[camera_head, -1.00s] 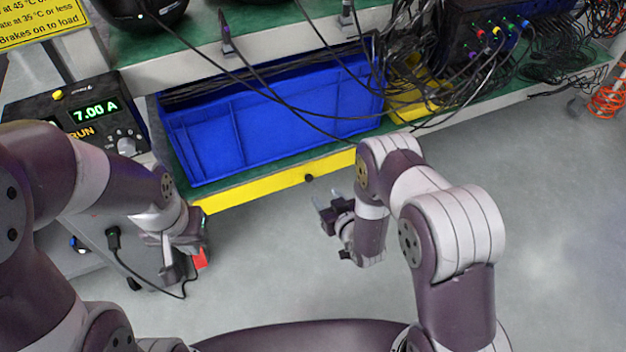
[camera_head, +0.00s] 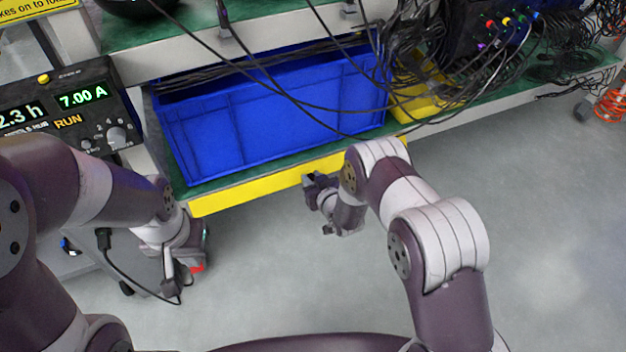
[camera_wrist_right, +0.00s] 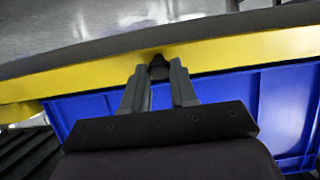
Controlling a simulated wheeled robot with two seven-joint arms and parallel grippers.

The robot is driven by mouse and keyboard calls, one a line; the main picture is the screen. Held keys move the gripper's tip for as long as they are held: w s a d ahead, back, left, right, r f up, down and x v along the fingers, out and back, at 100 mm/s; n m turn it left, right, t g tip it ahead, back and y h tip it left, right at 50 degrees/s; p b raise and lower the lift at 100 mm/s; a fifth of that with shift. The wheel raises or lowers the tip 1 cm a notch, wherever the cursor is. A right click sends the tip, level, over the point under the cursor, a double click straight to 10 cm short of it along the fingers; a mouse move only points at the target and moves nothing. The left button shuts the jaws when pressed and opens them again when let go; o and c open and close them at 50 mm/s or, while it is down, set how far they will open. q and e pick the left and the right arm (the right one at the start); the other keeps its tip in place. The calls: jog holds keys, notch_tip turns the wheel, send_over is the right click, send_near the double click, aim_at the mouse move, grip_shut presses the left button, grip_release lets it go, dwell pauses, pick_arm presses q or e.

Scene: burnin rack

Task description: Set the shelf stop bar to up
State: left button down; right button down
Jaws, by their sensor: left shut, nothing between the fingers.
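The yellow shelf stop bar (camera_head: 255,193) runs along the front edge of the lower shelf, below the base of the blue bin. Its black knob (camera_wrist_right: 158,68) shows in the right wrist view. My right gripper (camera_head: 308,185) is at the bar's front. In the right wrist view its fingers (camera_wrist_right: 158,72) are apart, with the knob between the tips; I cannot tell whether they touch it. My left gripper (camera_head: 172,290) is shut and empty, low at the left, away from the bar.
The blue bin (camera_head: 265,120) stands on the green lower shelf. Black cables hang in front of it. A power unit (camera_head: 65,105) with a lit display is at the left. A yellow bin (camera_head: 425,95) is at the right. The grey floor before the shelf is clear.

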aim_at(307, 172)
jog(key=shift+r, duration=0.15)
dwell(0.5)
jog(key=shift+r+g+p, duration=0.4)
jog(key=shift+g+p, duration=0.1)
jog(key=shift+p, duration=0.65)
jog(key=g+p, duration=0.1)
jog(key=p, duration=0.1)
jog(key=r+g+h+p, duration=0.1)
jog(key=p, duration=0.1)
jog(key=shift+w+r+g, duration=0.1)
jog(key=shift+r+g, duration=0.15)
jog(key=shift+g, duration=0.05)
jog(key=shift+w+r+g+h+p, duration=0.1)
jog(key=shift+r+g+h+p, duration=0.3)
jog(key=shift+g+p, duration=0.6)
jog(key=shift+w+a+r+g+p, duration=0.15)
jog(key=shift+g+p, duration=0.45)
jog(key=shift+p, duration=0.55)
jog(key=c, duration=0.9)
grip_release()
jog(key=shift+c, duration=0.2)
